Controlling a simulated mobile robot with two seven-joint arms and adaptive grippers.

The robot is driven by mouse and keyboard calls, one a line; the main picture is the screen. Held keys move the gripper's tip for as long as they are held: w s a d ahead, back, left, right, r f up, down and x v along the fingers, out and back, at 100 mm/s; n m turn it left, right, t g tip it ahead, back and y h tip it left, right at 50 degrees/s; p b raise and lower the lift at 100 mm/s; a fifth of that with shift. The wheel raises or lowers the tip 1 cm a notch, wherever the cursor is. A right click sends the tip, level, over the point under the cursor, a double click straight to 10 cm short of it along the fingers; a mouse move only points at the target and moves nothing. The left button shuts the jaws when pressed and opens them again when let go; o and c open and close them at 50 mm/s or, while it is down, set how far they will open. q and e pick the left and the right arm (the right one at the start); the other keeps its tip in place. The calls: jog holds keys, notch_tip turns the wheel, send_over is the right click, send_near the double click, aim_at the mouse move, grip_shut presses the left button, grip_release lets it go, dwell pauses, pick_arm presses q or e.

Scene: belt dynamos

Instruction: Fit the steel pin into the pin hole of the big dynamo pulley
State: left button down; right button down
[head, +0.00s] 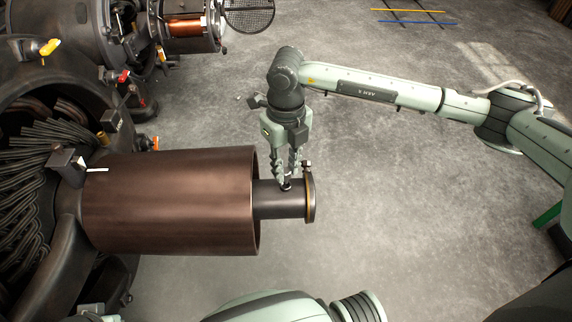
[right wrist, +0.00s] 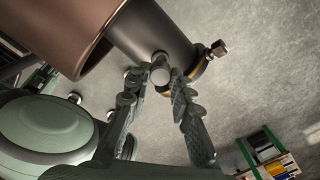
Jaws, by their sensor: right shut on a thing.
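The big dynamo pulley (head: 170,205) is a wide brown drum lying on its side in the head view. A narrower dark shaft end (head: 272,200) sticks out of its right face. My right gripper (head: 288,182) reaches down over this shaft end. In the right wrist view, the fingers of this gripper (right wrist: 152,74) are shut on the steel pin (right wrist: 160,72), a short grey cylinder with a round end. The pin stands at the side of the shaft in that view. I cannot tell how deep it sits, and no pin hole shows. My left gripper is not seen.
A collar with a brass-coloured ring and a small bolt (head: 310,198) closes the shaft end, close beside my right fingers. The dynamo body with dark coils (head: 35,200) stands left. Another machine (head: 190,28) is behind.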

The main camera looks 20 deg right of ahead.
aim_at(286, 171)
jog(key=shift+f+b, duration=1.2)
jog(key=shift+f, duration=0.3)
jog(key=c, duration=1.3)
grip_release()
jog(key=shift+o, duration=0.2)
notch_tip(286, 171, up, 12)
jog(key=shift+s, duration=0.1)
